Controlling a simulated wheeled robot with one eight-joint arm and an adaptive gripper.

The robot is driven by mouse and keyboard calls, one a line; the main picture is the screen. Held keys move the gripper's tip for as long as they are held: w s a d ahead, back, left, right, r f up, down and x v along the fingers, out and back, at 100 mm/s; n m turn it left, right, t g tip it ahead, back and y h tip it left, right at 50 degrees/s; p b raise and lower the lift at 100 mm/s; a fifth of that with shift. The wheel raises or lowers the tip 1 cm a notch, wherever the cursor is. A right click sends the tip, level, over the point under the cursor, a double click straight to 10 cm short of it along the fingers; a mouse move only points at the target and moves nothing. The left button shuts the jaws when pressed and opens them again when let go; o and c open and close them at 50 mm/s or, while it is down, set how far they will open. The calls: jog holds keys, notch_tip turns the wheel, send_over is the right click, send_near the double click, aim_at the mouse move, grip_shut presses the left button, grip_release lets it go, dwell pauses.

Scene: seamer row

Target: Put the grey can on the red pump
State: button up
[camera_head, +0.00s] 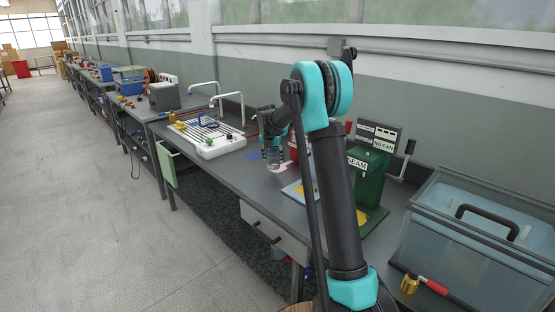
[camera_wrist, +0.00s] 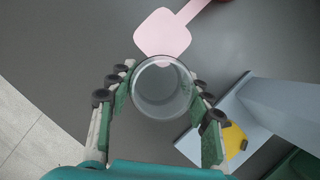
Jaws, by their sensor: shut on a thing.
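The grey can (camera_wrist: 162,88) is round and seen from above in the wrist view, between the two fingers of my gripper (camera_wrist: 158,95). My gripper is shut on it. In the head view my gripper (camera_head: 272,153) holds the can (camera_head: 273,163) over the bench, near a pink flat paddle (camera_head: 283,168). In the wrist view the pink paddle (camera_wrist: 165,35) lies just beyond the can. A red thing (camera_head: 293,147), perhaps the red pump, stands behind my arm in the head view, mostly hidden.
A green seamer (camera_head: 370,175) with a "NO CAN" sign stands right of my arm. A white slatted tray (camera_head: 218,146) lies to the left. A clear lidded box (camera_head: 470,250) is at the right. A grey post (camera_wrist: 275,105) and yellow piece (camera_wrist: 234,140) are close right in the wrist view.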

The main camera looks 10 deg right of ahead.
jog(key=w, duration=0.2)
jog(key=w+d, duration=0.1)
jog(key=w, duration=0.1)
jog(key=w+d, duration=0.1)
jog(key=w, duration=0.1)
jog(key=shift+w+d, duration=0.1)
jog(key=shift+d, duration=0.05)
jog(key=shift+w+f, duration=0.2)
jog(key=shift+f, duration=1.55)
jog(key=shift+f, duration=0.15)
jog(key=o, duration=0.9)
